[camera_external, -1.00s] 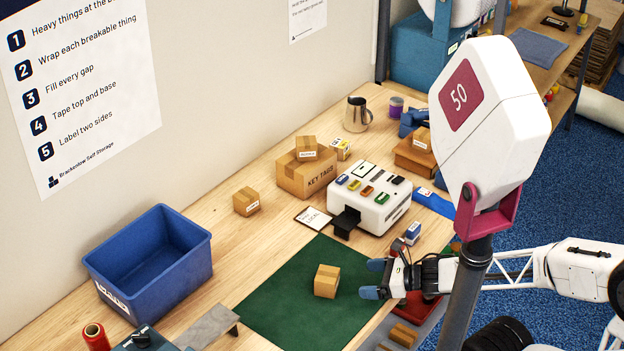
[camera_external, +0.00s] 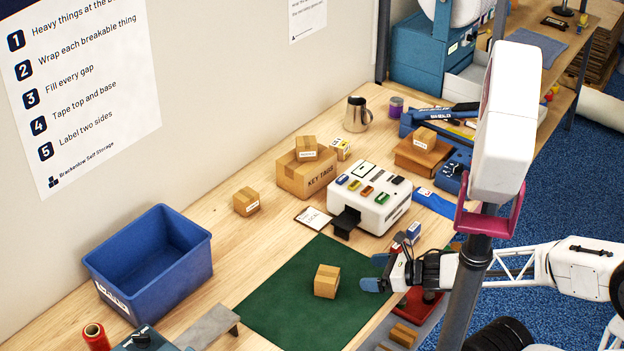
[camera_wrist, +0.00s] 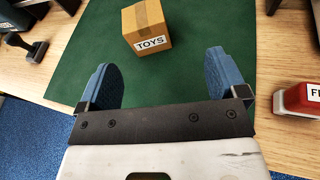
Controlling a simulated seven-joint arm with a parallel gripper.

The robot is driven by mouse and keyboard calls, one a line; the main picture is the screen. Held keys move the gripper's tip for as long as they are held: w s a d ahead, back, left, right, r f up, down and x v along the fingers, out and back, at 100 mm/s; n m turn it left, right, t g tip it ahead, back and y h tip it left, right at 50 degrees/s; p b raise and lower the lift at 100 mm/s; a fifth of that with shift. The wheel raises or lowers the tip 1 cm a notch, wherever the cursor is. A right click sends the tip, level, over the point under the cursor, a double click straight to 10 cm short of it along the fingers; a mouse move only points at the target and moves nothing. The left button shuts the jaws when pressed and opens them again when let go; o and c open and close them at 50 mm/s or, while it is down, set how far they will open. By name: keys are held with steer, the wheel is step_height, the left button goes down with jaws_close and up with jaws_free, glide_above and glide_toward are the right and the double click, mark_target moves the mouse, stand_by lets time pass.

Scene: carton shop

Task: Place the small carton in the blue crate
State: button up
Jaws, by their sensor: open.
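A small brown carton (camera_external: 327,281) stands on the green mat (camera_external: 290,308). In the wrist view the carton (camera_wrist: 146,27) carries a white label reading TOYS and lies ahead of the fingertips, between their lines. My gripper (camera_external: 376,273) is at the mat's right edge, just right of the carton and apart from it. In the wrist view my gripper (camera_wrist: 160,72) shows two blue fingers spread wide with nothing between them. The blue crate (camera_external: 150,262) stands at the left by the wall; its visible inside looks empty.
Other small cartons sit on the table (camera_external: 246,201), on the KEY TAGS box (camera_external: 305,176) and on a brown box (camera_external: 424,138). A white machine (camera_external: 370,198) stands behind the mat. A grey plate (camera_external: 208,327) lies between mat and crate. A red stamp (camera_wrist: 299,99) is right of my gripper.

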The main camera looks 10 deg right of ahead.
steer(key=w+d+r+m+t+h, duration=0.2)
steer(key=w+d+r+m+h, duration=0.3)
steer(key=d+m, duration=0.55)
steer(key=w+d+r+m+t+h, duration=0.2)
steer(key=w+d+r+m+h, duration=0.35)
steer(key=m, duration=0.85)
steer(key=s+d+r+m+g+h, duration=0.1)
steer(key=s+d+r+m+g, duration=0.2)
steer(key=m, duration=0.8)
steer(key=s+d+r+m+g+h, duration=0.1)
steer(key=s+d+r+m+g, duration=0.2)
steer(key=m, duration=0.9)
steer(key=s+d+g, duration=0.2)
steer(key=s+d, duration=0.1)
steer(key=shift+s+d+r, duration=0.35)
steer(key=shift+d, duration=0.05)
steer(key=shift+o, duration=0.4)
steer(key=shift+m, duration=0.25)
steer(key=shift+w+a, duration=0.1)
